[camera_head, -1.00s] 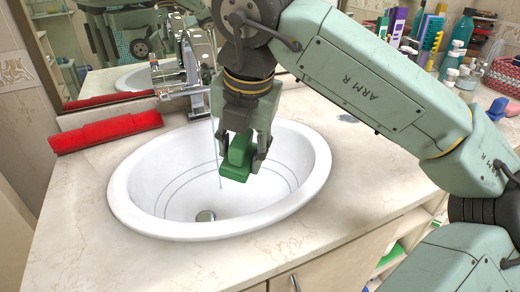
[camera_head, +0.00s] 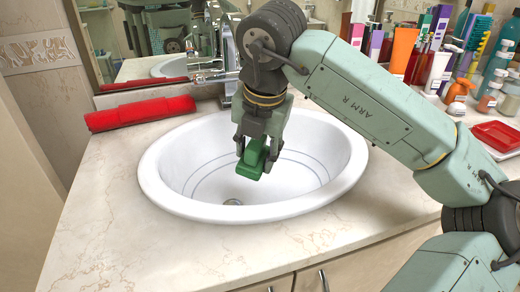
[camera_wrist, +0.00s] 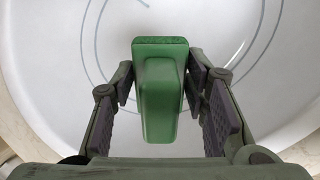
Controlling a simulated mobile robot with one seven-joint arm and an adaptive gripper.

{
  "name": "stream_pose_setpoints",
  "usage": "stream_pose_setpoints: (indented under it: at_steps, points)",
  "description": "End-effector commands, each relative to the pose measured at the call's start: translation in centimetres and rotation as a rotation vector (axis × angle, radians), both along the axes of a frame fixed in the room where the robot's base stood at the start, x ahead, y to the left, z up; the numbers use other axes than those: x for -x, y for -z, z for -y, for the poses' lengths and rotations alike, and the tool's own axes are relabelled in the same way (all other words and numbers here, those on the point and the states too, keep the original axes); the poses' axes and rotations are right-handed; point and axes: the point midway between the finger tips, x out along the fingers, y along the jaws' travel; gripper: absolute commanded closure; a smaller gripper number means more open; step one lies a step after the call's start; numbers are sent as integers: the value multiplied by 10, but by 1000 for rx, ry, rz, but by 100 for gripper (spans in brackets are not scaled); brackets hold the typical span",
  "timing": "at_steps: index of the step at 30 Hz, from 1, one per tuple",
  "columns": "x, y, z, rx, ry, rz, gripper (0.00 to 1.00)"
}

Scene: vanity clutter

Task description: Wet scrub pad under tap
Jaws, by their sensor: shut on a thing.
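The green scrub pad (camera_head: 250,164) has a raised block-like grip on a flat base. My gripper (camera_head: 256,146) is shut on the pad's grip and holds it above the white sink basin (camera_head: 165,190), in the air. In the wrist view the pad (camera_wrist: 160,90) sits between the two fingers, with white basin behind it. The chrome tap (camera_head: 226,72) stands at the basin's back edge, partly hidden by my arm. No water stream shows now; my gripper and arm hide part of the space below the tap.
A red rolled item (camera_head: 140,113) lies on the marble counter (camera_head: 110,190) left of the basin. Bottles, tubes and a red tray (camera_head: 500,134) crowd the right side. A mirror (camera_head: 150,68) stands behind. The front left counter is clear.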

Motion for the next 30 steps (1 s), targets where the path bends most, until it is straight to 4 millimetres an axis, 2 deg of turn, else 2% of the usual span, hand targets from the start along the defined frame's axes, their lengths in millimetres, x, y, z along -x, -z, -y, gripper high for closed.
stream_pose_setpoints:
  at_steps: [9, 21, 30]
  points:
    - [-24, 31, -9, -1, 0, -1, 81]
    - [-62, 50, -21, 0, 0, -1, 81]
    - [-76, 56, -26, 0, -1, 0, 81]
